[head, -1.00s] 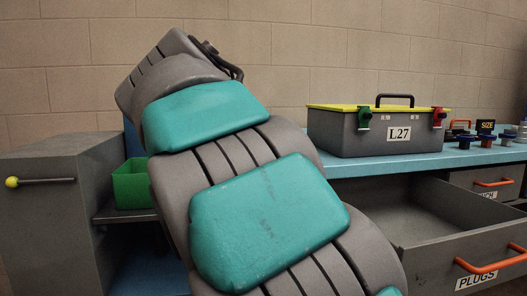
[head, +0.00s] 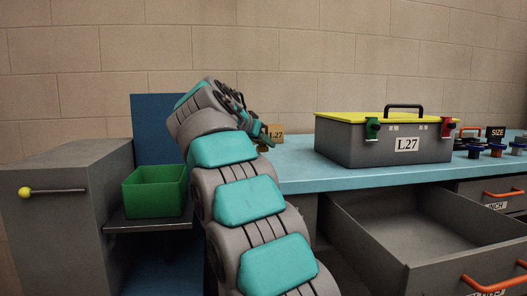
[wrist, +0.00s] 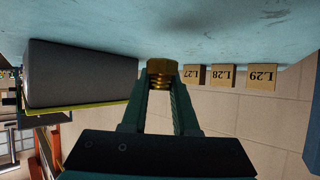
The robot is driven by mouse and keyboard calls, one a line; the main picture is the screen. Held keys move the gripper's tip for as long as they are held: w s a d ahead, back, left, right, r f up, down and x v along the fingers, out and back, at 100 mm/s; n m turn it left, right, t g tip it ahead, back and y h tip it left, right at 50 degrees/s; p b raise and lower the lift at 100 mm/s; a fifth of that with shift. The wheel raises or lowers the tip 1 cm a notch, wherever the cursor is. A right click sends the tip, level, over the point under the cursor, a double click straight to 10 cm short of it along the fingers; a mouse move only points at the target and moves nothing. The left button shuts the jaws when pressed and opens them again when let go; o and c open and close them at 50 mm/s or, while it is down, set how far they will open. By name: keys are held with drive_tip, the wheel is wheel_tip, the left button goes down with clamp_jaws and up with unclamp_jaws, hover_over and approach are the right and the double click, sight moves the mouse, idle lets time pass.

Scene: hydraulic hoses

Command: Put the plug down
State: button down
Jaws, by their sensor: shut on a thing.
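A brass hex-headed plug (wrist: 161,68) is between the fingertips of my gripper (wrist: 161,82) in the wrist view, which shows the scene upside down. My gripper is shut on it. The plug is close to the blue bench top (wrist: 215,30); I cannot tell whether it touches. In the head view my gripper (head: 261,138) is over the bench, just left of the small tan L27 block (head: 277,133), and the plug is mostly hidden.
Tan blocks marked L27 (wrist: 195,75), L28 (wrist: 222,76) and L29 (wrist: 261,77) stand in a row beside the plug. A grey L27 case (head: 385,145) with a yellow lid stands to the right. An open drawer (head: 400,215) juts out below. A green bin (head: 155,192) sits left.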

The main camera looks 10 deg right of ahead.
drive_tip(key=shift+w+d+f, duration=0.1)
drive_tip(key=shift+w, duration=0.6)
drive_tip(key=shift+f, duration=1.7)
drive_tip(key=shift+f, duration=0.1)
drive_tip(key=c, duration=0.7)
unclamp_jaws()
